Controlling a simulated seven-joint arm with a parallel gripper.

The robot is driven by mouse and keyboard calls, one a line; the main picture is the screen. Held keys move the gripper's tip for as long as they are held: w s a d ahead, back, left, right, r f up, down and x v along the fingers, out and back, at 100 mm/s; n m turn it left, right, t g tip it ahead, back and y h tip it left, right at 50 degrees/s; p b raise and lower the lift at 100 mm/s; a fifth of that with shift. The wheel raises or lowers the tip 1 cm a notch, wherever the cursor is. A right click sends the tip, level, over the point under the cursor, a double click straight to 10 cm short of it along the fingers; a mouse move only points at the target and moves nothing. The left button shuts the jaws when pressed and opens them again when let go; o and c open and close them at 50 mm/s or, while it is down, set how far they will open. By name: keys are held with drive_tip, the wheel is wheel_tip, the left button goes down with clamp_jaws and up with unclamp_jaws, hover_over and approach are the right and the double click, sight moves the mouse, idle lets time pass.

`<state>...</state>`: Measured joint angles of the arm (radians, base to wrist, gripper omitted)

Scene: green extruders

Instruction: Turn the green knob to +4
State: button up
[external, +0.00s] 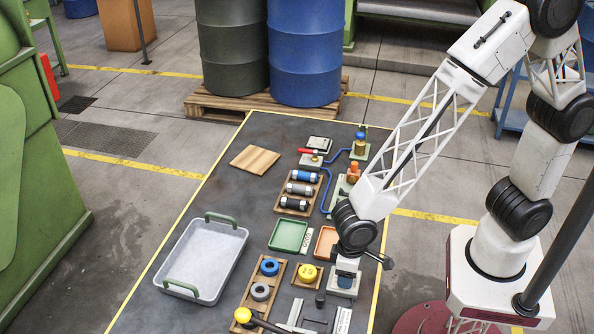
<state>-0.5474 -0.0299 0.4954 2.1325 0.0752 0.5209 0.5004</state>
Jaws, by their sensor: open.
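I cannot clearly make out a green knob; it may be hidden by my gripper or too small to tell. My gripper (347,264) points down at the right side of the dark table, close above a small pale plate (341,288) with a dark bluish part on it. The fingers are small here, and I see nothing held between them. I cannot tell whether they touch the part below. No +4 mark is legible.
On the dark table (220,190) are a grey tray with green handles (235,262), a green tray (288,236), an orange tray (326,241), a wooden board (255,159), a rack of cylinders (300,190) and an orange-topped fitting (353,169). Barrels (298,50) stand behind.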

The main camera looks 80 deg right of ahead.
drive_tip(key=shift+r, duration=0.1)
drive_tip(key=shift+d+r, duration=0.15)
drive_tip(key=shift+r, duration=3.65)
drive_tip(key=shift+d+r, duration=0.35)
drive_tip(key=shift+d, duration=0.05)
drive_tip(key=s+d+r+t, duration=0.1)
drive_tip(key=s+d+r, duration=0.1)
drive_tip(key=d+r, duration=0.5)
drive_tip(key=s+d+r, duration=0.3)
drive_tip(key=d+r, duration=0.3)
drive_tip(key=d, duration=0.3)
drive_tip(key=s+d+r, duration=0.3)
drive_tip(key=s+d, duration=0.3)
drive_tip(key=s+d+r+t, duration=0.1)
drive_tip(key=s+d+r, duration=0.2)
drive_tip(key=s+d, duration=0.3)
drive_tip(key=shift+s+d+r+t+h, duration=0.25)
drive_tip(key=shift+d+r+t+h, duration=0.05)
drive_tip(key=shift+d+r+h, duration=0.1)
